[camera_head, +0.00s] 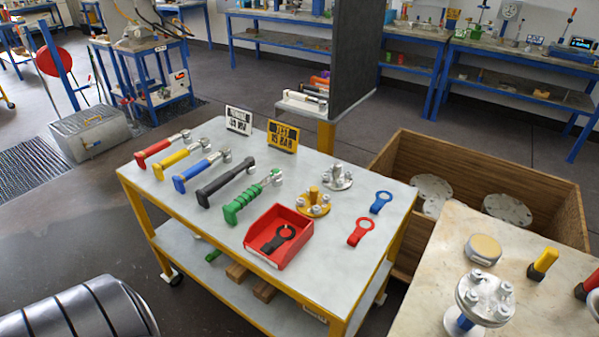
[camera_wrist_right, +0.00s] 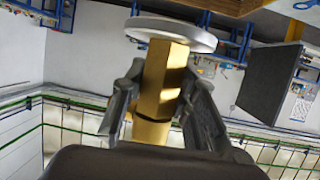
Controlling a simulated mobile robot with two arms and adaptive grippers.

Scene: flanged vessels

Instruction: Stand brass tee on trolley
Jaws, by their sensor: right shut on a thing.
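In the right wrist view my right gripper (camera_wrist_right: 165,110) is shut on a brass hexagonal piece (camera_wrist_right: 160,75), which I take for the brass tee. A pale round disc (camera_wrist_right: 170,32) sits across its far end. The fingers hide its sides and lower part. The trolley (camera_head: 215,215) is in the head view, with a pale top and a yellow frame. Neither gripper shows in the head view, so I cannot tell how far the held piece is from the trolley.
The trolley top carries several coloured-handled tools (camera_head: 210,170), two signs (camera_head: 282,136), a brass flange (camera_head: 313,203), a silver flange (camera_head: 338,177), a red tray (camera_head: 268,249), and blue (camera_head: 381,202) and red (camera_head: 361,231) ring tags. A wooden crate (camera_head: 500,160) and a table (camera_head: 440,265) stand right.

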